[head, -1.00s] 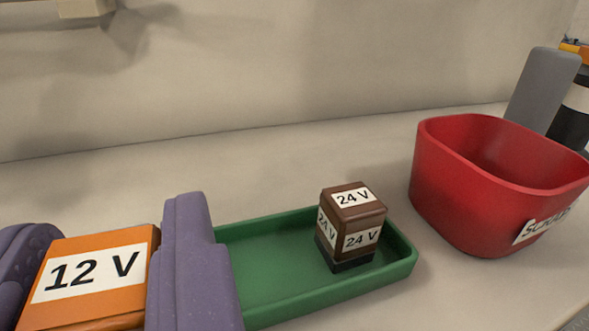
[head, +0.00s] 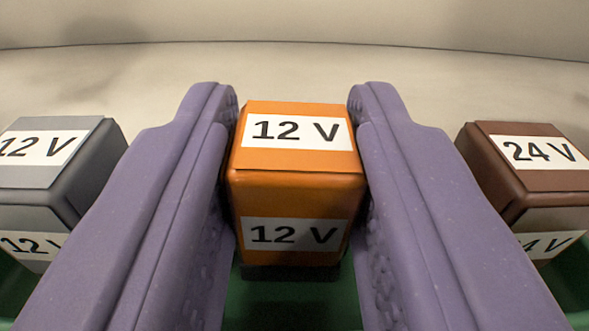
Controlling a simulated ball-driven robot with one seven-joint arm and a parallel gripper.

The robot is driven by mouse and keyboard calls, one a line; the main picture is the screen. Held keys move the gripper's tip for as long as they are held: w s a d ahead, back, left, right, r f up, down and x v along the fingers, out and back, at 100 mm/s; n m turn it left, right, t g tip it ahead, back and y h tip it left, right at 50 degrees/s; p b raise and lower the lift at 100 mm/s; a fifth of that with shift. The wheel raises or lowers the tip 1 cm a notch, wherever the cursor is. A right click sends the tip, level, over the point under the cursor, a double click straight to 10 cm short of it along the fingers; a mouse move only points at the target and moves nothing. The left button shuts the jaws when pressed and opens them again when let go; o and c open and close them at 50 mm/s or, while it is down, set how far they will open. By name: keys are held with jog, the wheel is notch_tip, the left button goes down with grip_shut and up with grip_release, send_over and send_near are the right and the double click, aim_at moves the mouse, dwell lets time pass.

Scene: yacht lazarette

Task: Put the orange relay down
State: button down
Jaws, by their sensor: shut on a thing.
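The orange relay (head: 297,192), with white "12 V" labels on its top and front, sits between the two purple fingers of my gripper (head: 296,180). The gripper is shut on it, one finger against each side. The relay is upright, above or in a green tray (head: 290,305). Its dark base shows low down against the green. I cannot tell whether the base touches the tray floor.
A grey "12 V" relay (head: 55,165) stands left of my left finger. A brown "24 V" relay (head: 530,170) stands right of my right finger. Both are close to the fingers. A pale wall rises behind.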

jog(key=c, duration=1.2)
grip_release()
jog(key=shift+f, duration=0.1)
jog(key=shift+o, duration=0.7)
